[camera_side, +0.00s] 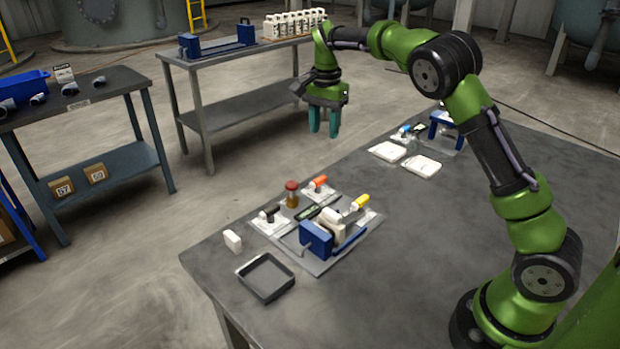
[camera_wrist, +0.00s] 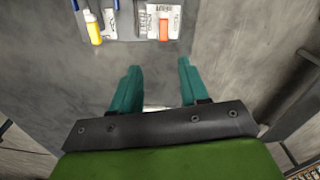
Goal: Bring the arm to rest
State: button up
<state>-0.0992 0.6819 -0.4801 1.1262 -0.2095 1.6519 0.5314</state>
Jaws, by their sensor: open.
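My gripper (camera_side: 323,122) hangs with its teal fingers pointing down, in the air past the far edge of the grey work table (camera_side: 420,260). In the wrist view my gripper (camera_wrist: 155,85) has its two fingers spread well apart, with nothing between them. My green and black arm arches over the right side of the table from its base at the lower right. No object touches the fingers.
A black tray (camera_side: 265,277) and white block (camera_side: 232,240) lie nearby. A back bench (camera_side: 240,52) holds several white bottles (camera_side: 295,24).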

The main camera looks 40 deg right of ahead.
jog(key=s+a+r+n+t, duration=0.2)
jog(key=s+a+n, duration=0.2)
jog(key=s, duration=0.5)
jog(key=s+a+r+n+t+y, duration=0.1)
jog(key=s+a+r+n+t, duration=0.1)
jog(key=s, duration=0.7)
jog(key=s+a+r+n+t+y, duration=0.1)
jog(key=s+a+r+n+t, duration=0.1)
jog(key=s+a+n, duration=0.3)
jog(key=s+a+t, duration=0.1)
jog(key=s, duration=0.3)
jog(key=shift+s+a+n, duration=0.15)
jog(key=shift+s+n, duration=0.15)
jog(key=shift+s, duration=0.05)
